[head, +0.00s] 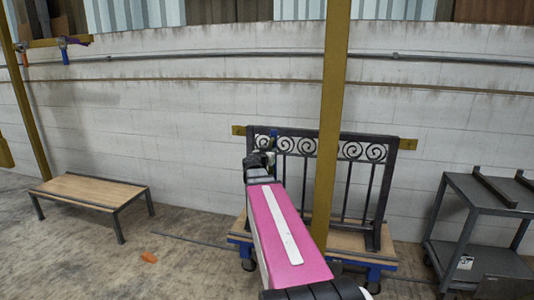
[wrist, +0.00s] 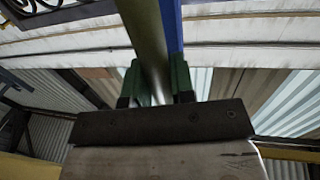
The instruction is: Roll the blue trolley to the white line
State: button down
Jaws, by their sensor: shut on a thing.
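The blue trolley (head: 380,264) is a low wooden deck with blue edges on dark casters, near the wall right of centre. A dark iron gate (head: 377,165) with scrolls along its top stands upright on it. My gripper (head: 263,160) is at the gate's upper left side, partly hidden by my arm. In the wrist view my gripper (wrist: 155,82) has its green-padded fingers closed around a grey upright bar (wrist: 143,25). A blue strip (wrist: 172,28) runs beside that bar. I cannot tell whether the bar belongs to the gate or the trolley. I see no white line on the floor.
A yellow post (head: 333,90) stands in front of the gate. A grey shelf cart (head: 480,215) is on the right. A low wooden bench (head: 90,190) is on the left. An orange piece (head: 149,257) lies on the floor, which is mostly clear between bench and trolley.

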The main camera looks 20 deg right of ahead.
jog(key=shift+s+d, duration=0.2)
jog(key=c, duration=1)
grip_release()
jog(key=shift+d, duration=0.1)
jog(key=v, duration=1.1)
jog(key=shift+w, duration=0.1)
